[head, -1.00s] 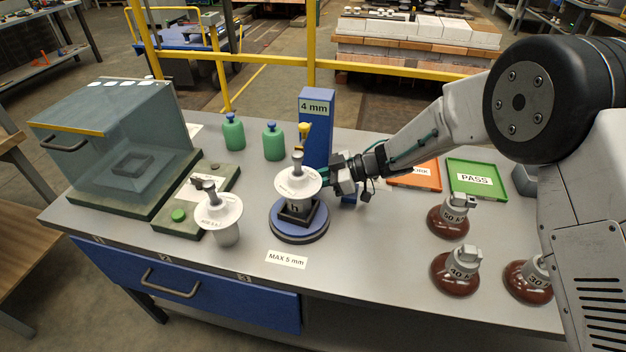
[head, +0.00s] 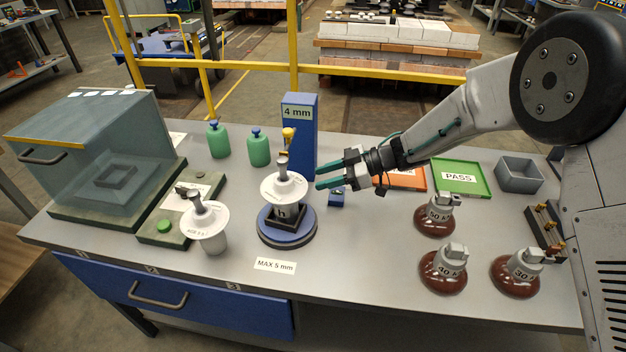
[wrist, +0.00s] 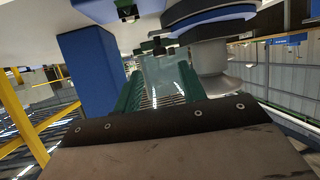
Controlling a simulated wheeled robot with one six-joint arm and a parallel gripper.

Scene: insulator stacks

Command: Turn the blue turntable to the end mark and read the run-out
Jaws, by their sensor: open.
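The blue turntable (head: 266,232) stands on the bench near its middle. A white insulator (head: 283,188) stands upright in a dark square holder on it. Behind it rises a blue post (head: 300,140) with a sign reading 4 mm and a yellow gauge piece (head: 288,137). My gripper (head: 318,177) is open and empty, its green fingers pointing left, just right of the insulator and apart from it. In the wrist view the green fingers (wrist: 158,85) reach toward the turntable (wrist: 215,22), with the blue post (wrist: 92,65) at left. A MAX 5 mm label (head: 275,265) lies in front.
Another white insulator (head: 206,228) stands front left, by a green-button panel (head: 165,227). A glass-like chamber (head: 95,150) fills the left. Green bottles (head: 218,142) stand behind. Brown insulators (head: 443,270), an orange tray (head: 400,184), a green PASS tray (head: 462,165) and a grey bin (head: 518,175) are right.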

